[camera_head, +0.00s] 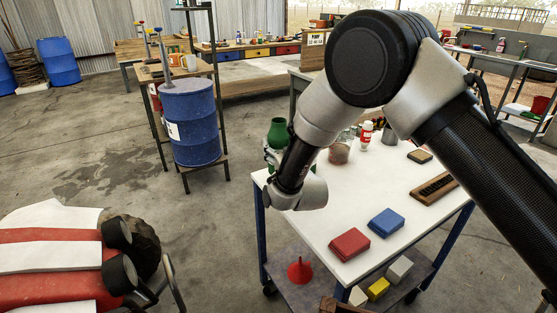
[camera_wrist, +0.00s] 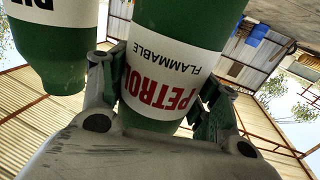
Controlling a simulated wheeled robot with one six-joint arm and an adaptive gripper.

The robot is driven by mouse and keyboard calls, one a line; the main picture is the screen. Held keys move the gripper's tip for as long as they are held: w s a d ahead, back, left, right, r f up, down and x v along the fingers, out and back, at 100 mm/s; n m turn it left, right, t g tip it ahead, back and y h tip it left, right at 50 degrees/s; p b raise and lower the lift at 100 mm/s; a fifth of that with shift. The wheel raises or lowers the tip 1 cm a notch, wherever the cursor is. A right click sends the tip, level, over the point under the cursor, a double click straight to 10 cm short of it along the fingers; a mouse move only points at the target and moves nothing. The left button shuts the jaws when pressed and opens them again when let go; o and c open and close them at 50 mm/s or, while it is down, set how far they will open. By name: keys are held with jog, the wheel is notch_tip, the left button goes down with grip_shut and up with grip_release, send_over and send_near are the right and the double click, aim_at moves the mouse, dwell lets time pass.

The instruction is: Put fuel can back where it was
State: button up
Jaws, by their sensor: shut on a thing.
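A green fuel can (camera_wrist: 155,118) with a white label reading PETROL FLAMMABLE fills the middle of the wrist view, which is upside down. My gripper (camera_wrist: 160,92) is shut on it, one finger on each side. A second green can (camera_wrist: 55,65) with a partly cut-off white label is beside it on the left of the wrist view. In the head view a green can top (camera_head: 278,131) shows behind my arm at the left end of the white table (camera_head: 325,222). Which can this is, I cannot tell.
On the table are a red box (camera_head: 349,244), a blue box (camera_head: 386,222), a red-and-white bottle (camera_head: 366,134) and a dark wooden tray (camera_head: 433,190). A red funnel (camera_head: 300,271) is on the lower shelf. A blue drum (camera_head: 190,122) stands on a stand to the left.

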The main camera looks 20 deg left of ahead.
jog(key=shift+f, duration=1.9)
jog(key=shift+f, duration=0.15)
jog(key=o, duration=1.2)
jog(key=shift+o, duration=0.2)
jog(key=shift+r, duration=0.2)
jog(key=v, duration=1.2)
jog(key=shift+s, duration=0.1)
